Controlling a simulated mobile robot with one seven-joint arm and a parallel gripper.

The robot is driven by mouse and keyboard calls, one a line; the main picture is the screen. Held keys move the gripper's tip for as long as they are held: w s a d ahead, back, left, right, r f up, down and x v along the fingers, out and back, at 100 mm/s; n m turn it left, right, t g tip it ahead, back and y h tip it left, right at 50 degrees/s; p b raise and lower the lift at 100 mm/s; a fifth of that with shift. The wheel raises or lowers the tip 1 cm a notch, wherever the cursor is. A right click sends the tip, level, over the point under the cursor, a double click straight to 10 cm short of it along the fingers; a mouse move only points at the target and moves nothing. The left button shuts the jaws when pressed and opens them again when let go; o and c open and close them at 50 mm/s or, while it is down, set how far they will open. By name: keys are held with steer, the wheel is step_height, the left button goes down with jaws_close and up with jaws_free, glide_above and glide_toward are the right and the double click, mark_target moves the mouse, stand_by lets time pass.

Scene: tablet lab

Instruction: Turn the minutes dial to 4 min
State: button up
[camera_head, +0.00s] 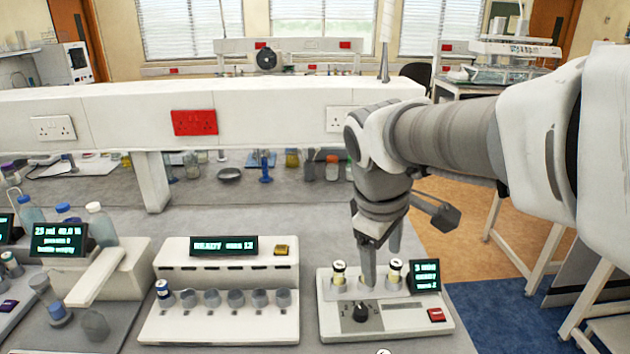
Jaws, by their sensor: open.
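The minutes dial (360,312) is a small black knob on the front of a white device (400,322) at the lower right of the bench. The device's small dark display (425,275) reads "3 min"; its lower lines are too small to read surely. My gripper (381,265) points down above the device, behind the dial in the picture, with its fingers apart and nothing seen between them. The nearer finger hangs between two capped vials. I cannot tell whether it touches anything. The dial itself is in full view.
The two vials, left (339,274) and right (396,272), stand in the device close to my gripper. A red button (436,314) is at its right. A white rack unit (220,319) stands to the left. A white shelf beam (270,118) crosses behind.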

steer(key=w+a+f+n+g+h+b, duration=0.1)
steer(key=w+a+f+n, duration=0.1)
steer(key=w+f+n, duration=0.4)
steer(key=n+g+h+b, duration=0.1)
steer(key=n, duration=0.3)
glide_toward(361, 310)
steer(key=shift+h, duration=0.3)
steer(key=x, duration=0.5)
steer(key=b+x, duration=0.1)
steer(key=x, duration=0.2)
steer(key=shift+a+f, duration=0.15)
steer(key=shift+f, duration=0.3)
steer(key=shift+c, duration=0.3)
jaws_close()
